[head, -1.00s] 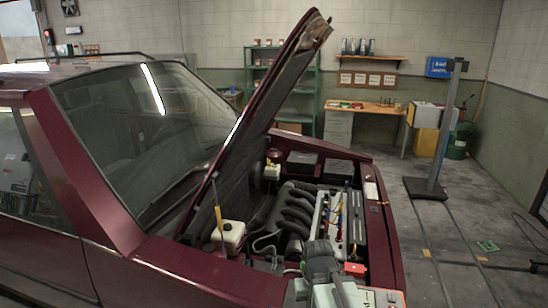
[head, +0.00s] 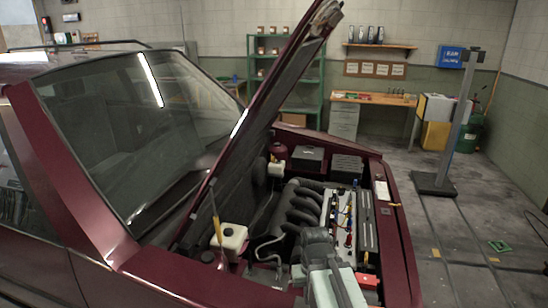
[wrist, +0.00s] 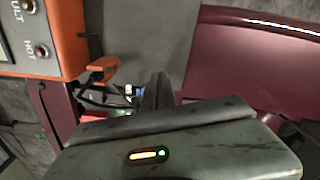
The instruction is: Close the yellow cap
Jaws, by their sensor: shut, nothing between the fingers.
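In the head view, a thin upright yellow piece (head: 217,231), which may be the yellow cap standing open, is at the left edge of a white reservoir (head: 231,243) in the engine bay. A smaller yellow piece (head: 271,158) shows by a second white reservoir (head: 277,169) farther back; I cannot tell which is the cap. My gripper (wrist: 158,92) shows as dark fingers in the wrist view, shut and empty. Neither the yellow pieces nor the white reservoirs can be made out there. In the head view my arm is right of the near reservoir, apart from it; its fingertips are unclear.
The raised maroon hood (head: 262,125) leans over the engine bay. Black curved engine pipes (head: 300,210) lie beside my arm. An orange box with buttons (wrist: 42,38) is close at the upper left of the wrist view. Open floor (head: 470,225) lies right of the car.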

